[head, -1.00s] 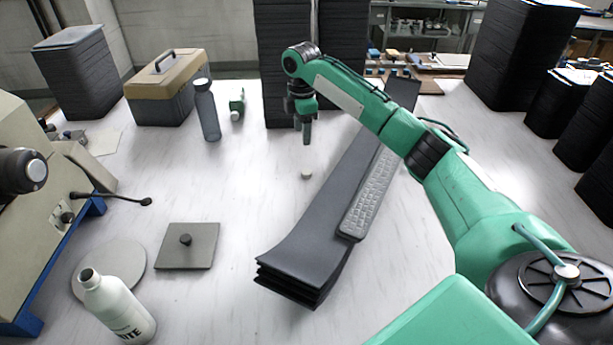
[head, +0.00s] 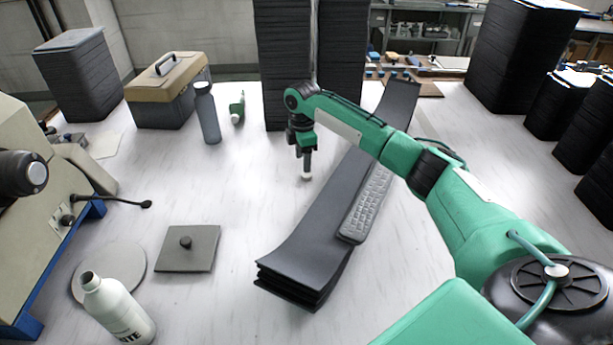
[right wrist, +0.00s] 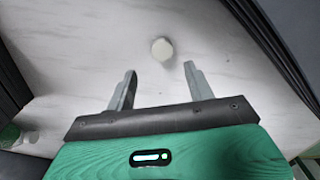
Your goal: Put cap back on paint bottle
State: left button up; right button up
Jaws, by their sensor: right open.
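The small off-white cap (head: 306,176) lies on the white table, left of the dark panel stack. It also shows in the right wrist view (right wrist: 162,49), just beyond and between my two fingertips. My right gripper (head: 307,170) points down right at the cap in the head view. In the right wrist view the gripper (right wrist: 160,78) is open, with nothing between its fingers. The white paint bottle (head: 118,308) stands at the front left by the edge of a round grey disc, its narrow neck bare. My left gripper is not in view.
Dark stacked panels (head: 312,250) with a grey keyboard-like strip (head: 365,205) lie right of the cap. A square plate with a knob (head: 188,262) lies near the bottle. A grey bottle (head: 207,115) and a toolbox (head: 165,95) stand behind. Table between cap and plate is clear.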

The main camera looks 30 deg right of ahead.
aim_at(306, 176)
jog(key=shift+s+d+f, duration=0.15)
jog(key=shift+f, duration=1.15)
jog(key=shift+s+d+f, duration=0.15)
jog(key=shift+f, duration=1.15)
jog(key=c, duration=1)
